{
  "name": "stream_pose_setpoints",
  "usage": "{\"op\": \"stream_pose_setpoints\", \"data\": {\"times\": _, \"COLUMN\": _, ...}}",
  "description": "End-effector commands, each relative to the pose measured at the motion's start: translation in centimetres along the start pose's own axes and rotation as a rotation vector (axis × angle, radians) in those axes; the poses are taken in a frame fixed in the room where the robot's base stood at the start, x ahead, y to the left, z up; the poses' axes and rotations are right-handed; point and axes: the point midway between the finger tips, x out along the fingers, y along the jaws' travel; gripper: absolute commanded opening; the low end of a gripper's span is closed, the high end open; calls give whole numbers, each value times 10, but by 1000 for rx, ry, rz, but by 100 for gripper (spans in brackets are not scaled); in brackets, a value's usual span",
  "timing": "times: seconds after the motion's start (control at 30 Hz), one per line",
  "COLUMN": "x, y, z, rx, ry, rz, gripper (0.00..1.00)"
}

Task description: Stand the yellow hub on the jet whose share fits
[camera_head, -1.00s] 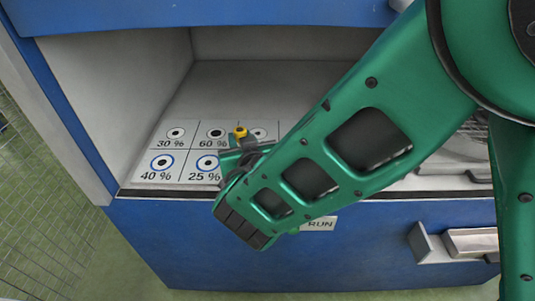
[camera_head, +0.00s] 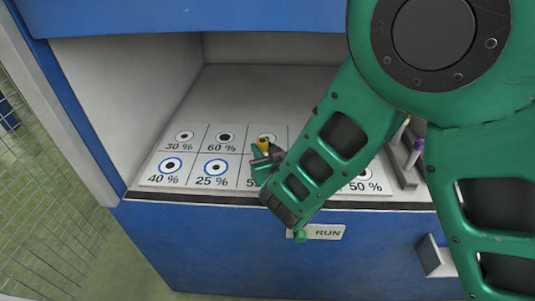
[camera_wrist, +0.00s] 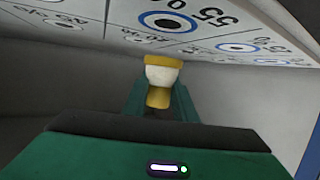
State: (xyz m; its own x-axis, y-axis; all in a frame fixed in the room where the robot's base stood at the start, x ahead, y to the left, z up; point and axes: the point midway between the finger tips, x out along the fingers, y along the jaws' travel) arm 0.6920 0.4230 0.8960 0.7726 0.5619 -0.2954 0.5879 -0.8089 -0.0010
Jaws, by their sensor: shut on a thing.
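My gripper (camera_head: 262,160) is shut on the yellow hub (camera_head: 263,145) over the front of the jet panel (camera_head: 205,153), near the third column. In the wrist view the hub (camera_wrist: 160,80) has yellow ends and a pale middle, held between the green fingers. The panel looks upside down there, and a gap to the hub cannot be judged. In the head view I read 30 % (camera_head: 184,136), 60 % (camera_head: 225,137), 40 % (camera_head: 170,165), 25 % (camera_head: 215,168) and 50 % (camera_head: 362,174). A blue-ringed jet (camera_wrist: 168,22) by "55" shows in the wrist view. My arm hides other jets.
A grey rack (camera_head: 405,172) with purple-topped pieces stands at the right. A RUN plate (camera_head: 328,232) and green button (camera_head: 300,236) are on the front.

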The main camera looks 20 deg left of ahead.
Motion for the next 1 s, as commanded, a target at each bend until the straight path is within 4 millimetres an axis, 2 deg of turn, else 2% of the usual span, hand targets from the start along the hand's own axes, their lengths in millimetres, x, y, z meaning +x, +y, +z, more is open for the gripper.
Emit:
{"op": "stream_pose_setpoints", "data": {"times": 0.17, "x": 4, "y": 3, "z": 8, "rx": -2, "ry": 0, "rz": -1, "gripper": 0}}
{"op": "stream_pose_setpoints", "data": {"times": 0.47, "x": 13, "y": 3, "z": 37, "rx": -3, "ry": 0, "rz": -2, "gripper": 0}}
{"op": "stream_pose_setpoints", "data": {"times": 0.93, "x": 15, "y": 3, "z": 42, "rx": -2, "ry": 1, "rz": -1, "gripper": 0}}
{"op": "stream_pose_setpoints", "data": {"times": 0.97, "x": 15, "y": 3, "z": 43, "rx": -1, "ry": 0, "rz": -1, "gripper": 30}}
{"op": "stream_pose_setpoints", "data": {"times": 1.0, "x": 15, "y": 3, "z": 42, "rx": -1, "ry": 0, "rz": -1, "gripper": 39}}
